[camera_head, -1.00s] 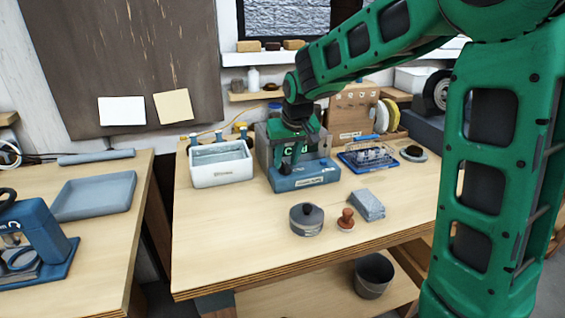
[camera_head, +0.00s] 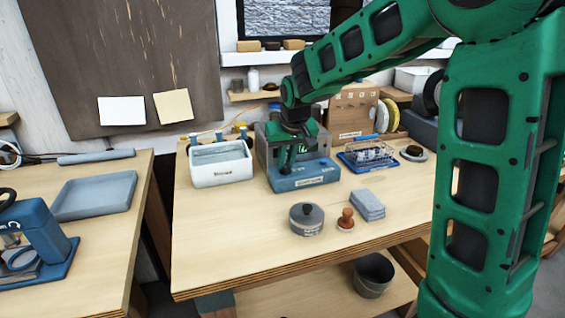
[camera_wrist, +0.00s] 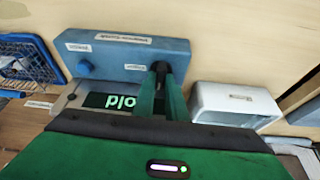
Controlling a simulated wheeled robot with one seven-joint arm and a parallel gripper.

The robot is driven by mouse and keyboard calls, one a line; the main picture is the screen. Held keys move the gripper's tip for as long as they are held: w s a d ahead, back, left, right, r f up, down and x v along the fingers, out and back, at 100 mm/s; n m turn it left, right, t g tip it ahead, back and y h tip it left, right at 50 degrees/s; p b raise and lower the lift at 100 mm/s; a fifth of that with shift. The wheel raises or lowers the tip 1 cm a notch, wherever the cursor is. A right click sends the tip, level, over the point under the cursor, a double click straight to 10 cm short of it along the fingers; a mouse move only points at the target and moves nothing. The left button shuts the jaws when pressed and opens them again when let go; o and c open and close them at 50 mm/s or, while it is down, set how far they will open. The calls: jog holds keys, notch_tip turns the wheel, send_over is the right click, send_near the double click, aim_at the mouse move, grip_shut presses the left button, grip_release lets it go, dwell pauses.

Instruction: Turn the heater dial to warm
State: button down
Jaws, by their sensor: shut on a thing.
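The heater is a blue box (camera_head: 313,181) with white labels, standing towards the back of the main table. In the wrist view its blue front body (camera_wrist: 128,56) appears upside down. A green-lettered display (camera_wrist: 112,101) shows part of an inverted word that looks like "cold". A blue knob (camera_wrist: 85,68) is uncovered, apart from my gripper. My gripper (camera_wrist: 161,72) is shut on a dark dial at the other end of the heater, and its fingers mostly hide the dial. In the head view my gripper (camera_head: 286,166) reaches down over the heater.
A white bin (camera_head: 221,172) stands close to the heater's left, and a blue wire basket (camera_head: 367,156) to its right. The table's front left is clear.

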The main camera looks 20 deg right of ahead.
jog(key=m, duration=0.1)
jog(key=m+h, duration=0.1)
jog(key=m, duration=0.2)
jog(key=shift+a+h, duration=0.3)
jog(key=shift+h, duration=0.1)
jog(key=m+g+h, duration=0.1)
jog(key=m, duration=0.4)
jog(key=shift+w+a, duration=0.1)
jog(key=shift+w, duration=0.05)
jog(key=m+g, duration=0.1)
jog(key=m, duration=0.1)
jog(key=m+g+h, duration=0.1)
jog(key=m, duration=0.2)
jog(key=shift+w+a, duration=0.1)
jog(key=shift+w, duration=0.1)
jog(key=shift+w+r+m+g, duration=0.1)
jog(key=shift+m+g, duration=0.5)
jog(key=shift+m, duration=1)
jog(key=shift+r, duration=0.1)
jog(key=c, duration=1.8)
grip_release()
jog(key=shift+w, duration=0.1)
